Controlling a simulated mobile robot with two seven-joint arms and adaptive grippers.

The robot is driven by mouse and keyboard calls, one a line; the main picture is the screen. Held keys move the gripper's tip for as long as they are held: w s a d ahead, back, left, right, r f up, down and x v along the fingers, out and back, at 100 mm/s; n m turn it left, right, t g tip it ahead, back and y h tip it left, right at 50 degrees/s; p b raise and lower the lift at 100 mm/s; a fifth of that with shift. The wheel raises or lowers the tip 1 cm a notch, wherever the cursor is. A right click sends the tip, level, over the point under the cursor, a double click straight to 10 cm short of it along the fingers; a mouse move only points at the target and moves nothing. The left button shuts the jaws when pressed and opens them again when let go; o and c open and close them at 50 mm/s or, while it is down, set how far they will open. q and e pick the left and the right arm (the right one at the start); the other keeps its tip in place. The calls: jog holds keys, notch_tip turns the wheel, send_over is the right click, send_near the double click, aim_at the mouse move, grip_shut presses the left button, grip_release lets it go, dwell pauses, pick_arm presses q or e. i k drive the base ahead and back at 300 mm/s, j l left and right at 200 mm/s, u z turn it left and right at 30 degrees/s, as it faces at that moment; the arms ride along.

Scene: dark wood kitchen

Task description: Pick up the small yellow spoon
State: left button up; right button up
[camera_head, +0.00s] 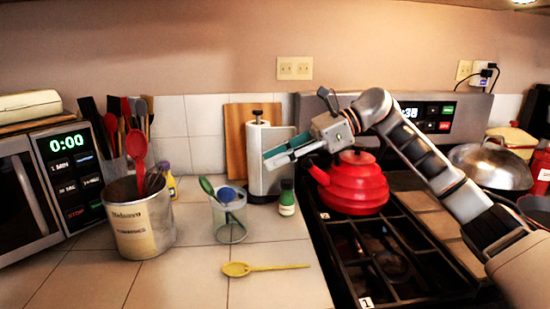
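The small yellow spoon (239,269) lies flat on the tiled counter near the front, with its bowl to the left and its handle pointing right. Nothing covers it. My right gripper (268,163) is in the air, above and behind the spoon, in front of the paper towel holder. Its fingers point left and slightly down, well apart from the spoon. I see nothing held in it, but the gap between its fingers is not clear from this angle. My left gripper is not in view.
A clear cup (231,232) with utensils stands behind the spoon. A metal utensil bucket (139,222) is to the left. A small green bottle (287,203) and a red kettle (355,187) on the dark stove (350,285) are to the right. The counter around the spoon is clear.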

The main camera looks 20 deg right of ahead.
aim_at(235, 269)
jog(key=k, duration=1)
